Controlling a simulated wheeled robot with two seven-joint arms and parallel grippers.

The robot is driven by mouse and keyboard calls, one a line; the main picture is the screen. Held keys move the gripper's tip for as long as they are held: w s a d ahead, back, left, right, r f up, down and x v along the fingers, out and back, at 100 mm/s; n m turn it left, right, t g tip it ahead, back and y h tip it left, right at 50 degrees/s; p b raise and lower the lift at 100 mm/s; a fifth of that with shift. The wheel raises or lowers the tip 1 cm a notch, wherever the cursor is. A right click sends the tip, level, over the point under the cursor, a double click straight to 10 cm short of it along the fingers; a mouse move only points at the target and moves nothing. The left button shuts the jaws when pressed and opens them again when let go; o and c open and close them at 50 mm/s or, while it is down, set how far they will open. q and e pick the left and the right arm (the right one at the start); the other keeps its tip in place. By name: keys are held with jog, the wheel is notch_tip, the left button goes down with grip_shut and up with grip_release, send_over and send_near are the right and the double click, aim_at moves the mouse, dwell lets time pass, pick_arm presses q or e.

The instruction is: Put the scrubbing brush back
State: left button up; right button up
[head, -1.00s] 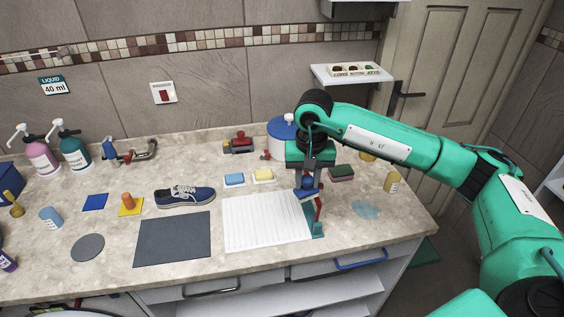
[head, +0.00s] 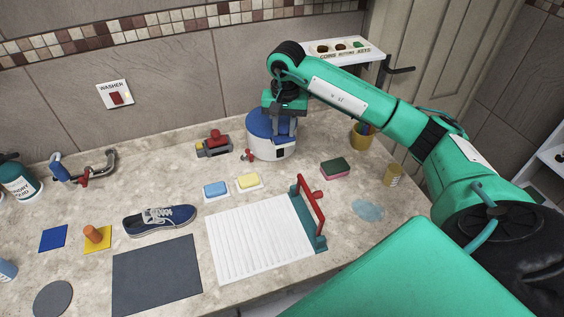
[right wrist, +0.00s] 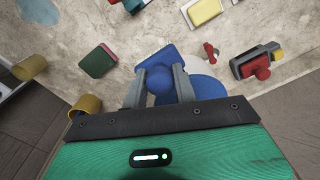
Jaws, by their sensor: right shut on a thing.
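My right gripper (head: 285,118) is shut on the scrubbing brush, a blue block with a round blue knob. In the right wrist view the two grey fingers (right wrist: 159,88) close on the knob, and the brush (right wrist: 160,54) shows beyond them. In the head view the gripper is in front of or above the blue lid of a white round tub (head: 262,148). The brush is hard to tell from the lid there. A flat blue square (head: 53,238) lies bare on the counter at the left, beside a yellow square (head: 102,246) bearing an orange peg. My left gripper is not in view.
A ribbed white board (head: 250,240) with a red-handled teal end piece (head: 310,215) lies in the middle. A shoe (head: 158,219), a dark mat (head: 155,275), two sponges on white dishes and a red-green sponge (head: 335,168) lie around it. A yellow cup (head: 360,137) stands behind.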

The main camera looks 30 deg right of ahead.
notch_tip(320, 180, down, 10)
jog(key=p, duration=0.3)
jog(key=shift+f, duration=0.1)
notch_tip(320, 180, down, 4)
jog(key=shift+w+f+p, duration=0.1)
jog(key=shift+f+p, duration=0.1)
jog(key=shift+p, duration=0.7)
jog(key=shift+f, duration=0.1)
jog(key=shift+f+b, duration=0.15)
jog(key=shift+b, duration=0.2)
jog(key=o, duration=0.9)
jog(key=shift+o, duration=0.3)
